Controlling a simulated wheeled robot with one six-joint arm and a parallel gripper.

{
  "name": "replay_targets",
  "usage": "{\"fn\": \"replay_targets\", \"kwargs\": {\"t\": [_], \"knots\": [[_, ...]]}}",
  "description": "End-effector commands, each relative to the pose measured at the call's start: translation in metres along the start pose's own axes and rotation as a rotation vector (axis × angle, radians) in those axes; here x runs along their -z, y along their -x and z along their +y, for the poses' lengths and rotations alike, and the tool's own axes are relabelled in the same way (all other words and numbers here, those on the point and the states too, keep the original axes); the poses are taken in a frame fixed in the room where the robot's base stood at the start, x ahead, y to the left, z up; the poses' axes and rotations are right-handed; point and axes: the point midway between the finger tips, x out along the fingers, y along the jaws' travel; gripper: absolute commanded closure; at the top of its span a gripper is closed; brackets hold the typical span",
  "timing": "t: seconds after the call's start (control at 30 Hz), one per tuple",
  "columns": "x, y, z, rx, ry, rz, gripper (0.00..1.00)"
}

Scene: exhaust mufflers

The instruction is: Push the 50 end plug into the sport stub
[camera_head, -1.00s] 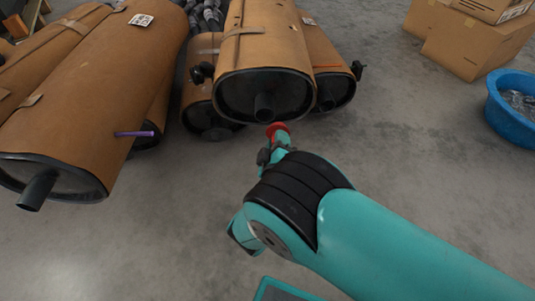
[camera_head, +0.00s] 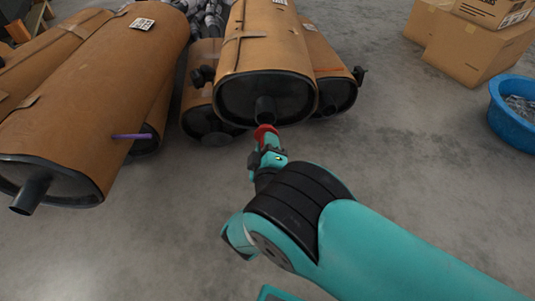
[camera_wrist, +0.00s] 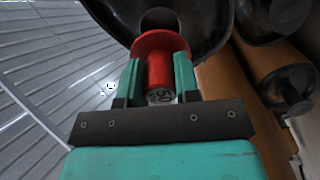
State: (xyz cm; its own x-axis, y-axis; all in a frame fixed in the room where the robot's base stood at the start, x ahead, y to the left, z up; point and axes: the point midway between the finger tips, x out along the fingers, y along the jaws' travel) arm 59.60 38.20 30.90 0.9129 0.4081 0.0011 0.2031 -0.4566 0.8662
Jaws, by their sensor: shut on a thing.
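The red end plug (camera_wrist: 158,60) is held between the two teal fingers of my gripper (camera_wrist: 158,78) in the wrist view; a label reading 50 shows on its near end. In the head view the plug (camera_head: 265,132) is right at the mouth of the dark stub (camera_head: 265,108) on the front cap of the middle brown muffler. In the wrist view the stub's dark opening (camera_wrist: 158,20) shows just beyond the plug's flange. I cannot tell whether the plug's tip is inside it. My gripper (camera_head: 267,145) is below and in front of the stub.
A large brown muffler (camera_head: 95,95) lies at left with a purple rod (camera_head: 132,136) beside it. Another muffler (camera_head: 325,60) lies just right of the middle one. Cardboard boxes (camera_head: 470,45) and a blue tub (camera_head: 515,115) stand at right. The floor between is clear.

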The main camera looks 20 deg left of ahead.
Motion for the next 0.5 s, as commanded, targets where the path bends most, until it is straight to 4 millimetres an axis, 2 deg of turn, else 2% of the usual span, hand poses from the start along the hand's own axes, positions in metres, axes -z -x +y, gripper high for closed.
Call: {"fn": "replay_targets", "kwargs": {"t": [0.2, 0.5], "knots": [[-0.001, -0.019, -0.002, -0.001, -0.002, -0.001, 0.93], [0.0, -0.028, 0.0, 0.0, 0.0, 0.0, 0.93]]}}
